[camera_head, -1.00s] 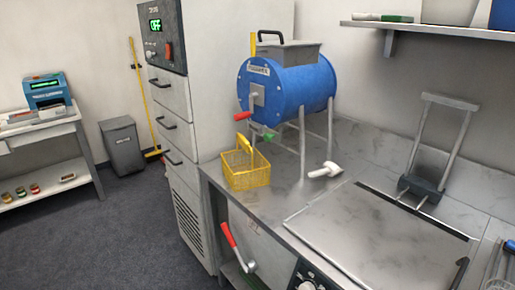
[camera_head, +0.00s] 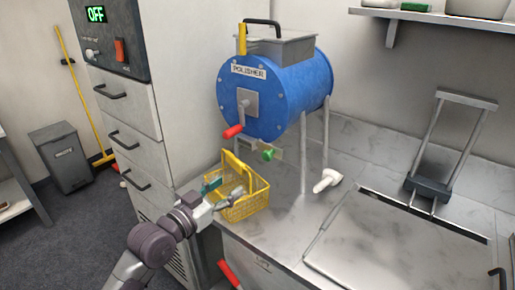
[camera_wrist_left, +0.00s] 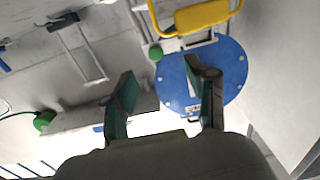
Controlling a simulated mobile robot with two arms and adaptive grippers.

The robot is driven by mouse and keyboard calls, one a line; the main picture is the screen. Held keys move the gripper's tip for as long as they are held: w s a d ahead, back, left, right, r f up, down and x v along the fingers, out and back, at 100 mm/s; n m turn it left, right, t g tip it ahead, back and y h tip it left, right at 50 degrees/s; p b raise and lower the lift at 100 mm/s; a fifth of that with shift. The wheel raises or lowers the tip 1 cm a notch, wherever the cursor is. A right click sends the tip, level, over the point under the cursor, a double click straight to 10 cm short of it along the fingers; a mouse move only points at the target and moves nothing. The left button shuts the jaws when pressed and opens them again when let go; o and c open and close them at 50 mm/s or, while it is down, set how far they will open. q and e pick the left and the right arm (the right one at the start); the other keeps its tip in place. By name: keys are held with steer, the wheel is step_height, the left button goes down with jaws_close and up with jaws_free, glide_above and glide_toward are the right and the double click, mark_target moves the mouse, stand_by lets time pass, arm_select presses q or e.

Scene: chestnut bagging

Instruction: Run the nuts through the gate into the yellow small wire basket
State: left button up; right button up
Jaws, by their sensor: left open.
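The yellow small wire basket (camera_head: 246,207) stands upright on the counter below the front of the blue polisher (camera_head: 290,90). Its raised handle shows in the head view and at the top of the left wrist view (camera_wrist_left: 200,17). The gate with its green knob (camera_head: 268,154) is under the drum, above and behind the basket. No nuts are visible. My left gripper (camera_head: 226,189) is open and empty at the basket's left side; I cannot tell whether it touches the basket. In the left wrist view, its spread fingers (camera_wrist_left: 162,85) have nothing between them. My right gripper is out of view.
A red-handled crank (camera_head: 233,131) sticks out from the drum front. The polisher's legs stand behind the basket. A drawer cabinet (camera_head: 125,110) stands at the left.

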mark_target(266, 156)
arm_select(q)
steer(key=shift+h, duration=0.3)
steer(key=x, duration=0.4)
steer(key=r+p+x, duration=0.1)
steer(key=x, duration=0.3)
steer(key=d+r+x, duration=0.1)
steer(key=x, duration=0.3)
steer(key=shift+d+r+p, duration=0.1)
steer(key=shift+d+p, duration=0.05)
steer(key=shift+p, duration=0.15)
steer(key=shift+w+d, duration=0.25)
steer(key=shift+w, duration=0.2)
steer(key=shift+c, duration=0.5)
steer(key=c, duration=0.5)
jaws_close()
